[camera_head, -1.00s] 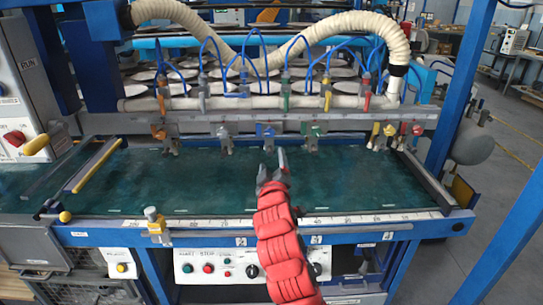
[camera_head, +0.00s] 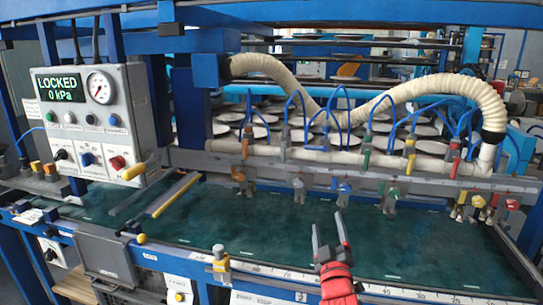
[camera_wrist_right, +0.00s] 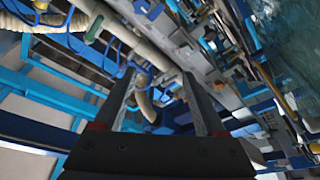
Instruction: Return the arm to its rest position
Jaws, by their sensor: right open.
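My right gripper (camera_head: 331,238) is over the front part of the green work surface (camera_head: 250,228) in the head view, its red-sleeved arm coming in from the bottom edge. Its two fingers stand apart with nothing between them. The right wrist view also shows the open, empty fingers (camera_wrist_right: 160,90), with blurred machine parts beyond. My left gripper and left arm are not in view.
A control box (camera_head: 97,125) reading "LOCKED 0 kPa" stands at left. A row of coloured valves (camera_head: 363,155) and a cream hose (camera_head: 350,105) run behind the surface, with white plates on racks beyond. A ruler edge borders the front.

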